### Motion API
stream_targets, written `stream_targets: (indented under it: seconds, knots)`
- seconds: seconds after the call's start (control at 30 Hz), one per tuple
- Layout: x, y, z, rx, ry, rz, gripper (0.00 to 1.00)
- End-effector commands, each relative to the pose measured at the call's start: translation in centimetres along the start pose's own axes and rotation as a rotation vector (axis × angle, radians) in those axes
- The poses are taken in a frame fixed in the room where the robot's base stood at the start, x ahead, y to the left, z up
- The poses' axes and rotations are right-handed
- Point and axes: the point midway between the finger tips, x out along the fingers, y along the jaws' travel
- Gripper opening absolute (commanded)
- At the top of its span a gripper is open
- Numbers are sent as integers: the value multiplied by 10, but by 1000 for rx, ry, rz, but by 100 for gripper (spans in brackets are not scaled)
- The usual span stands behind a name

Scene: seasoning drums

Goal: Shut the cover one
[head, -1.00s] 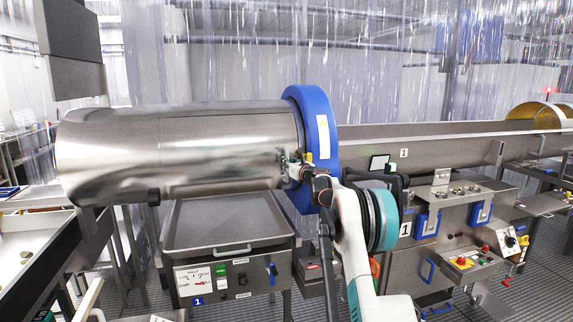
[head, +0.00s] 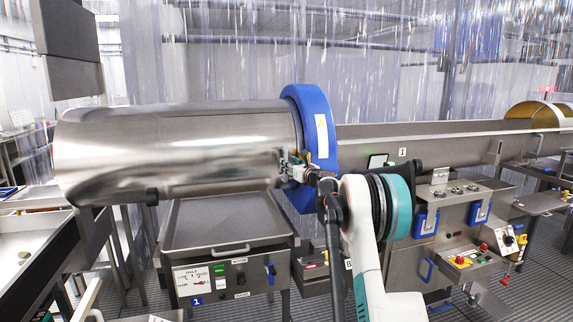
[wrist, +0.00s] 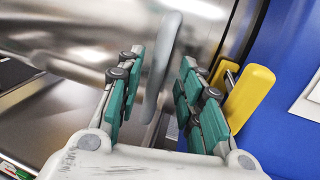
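The steel drum (head: 170,150) lies on its side at the left of the head view, with a thick blue ring (head: 322,135) at its right end. In the wrist view, a grey curved handle (wrist: 170,40) stands out in front of the shiny steel (wrist: 80,30). My gripper (wrist: 162,62) is open, with its green finger pads on either side of the handle and gaps showing. In the head view my gripper (head: 295,167) is small, at the drum's right end beside the ring. I cannot make out a separate cover.
A yellow lever (wrist: 248,95) stands close to the right finger, before the blue ring. Below the drum is a control box (head: 228,278) with a blue 1 label. A long steel trough (head: 430,145) and a panel with red and yellow buttons (head: 470,257) are at right.

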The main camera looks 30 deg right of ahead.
Motion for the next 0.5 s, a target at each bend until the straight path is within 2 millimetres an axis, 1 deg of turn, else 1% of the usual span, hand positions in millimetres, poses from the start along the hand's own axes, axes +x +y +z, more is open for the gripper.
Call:
stream_targets:
  seconds: [0.03,0.1,0.3,0.4,0.5]
  knots:
    - [-11,-1,0,0,0,-2,34]
    - [-25,-1,0,0,0,-3,34]
    - [-59,-1,0,0,0,-2,34]
    - [-71,-1,0,0,0,-3,34]
    - [-77,-1,0,0,0,-2,34]
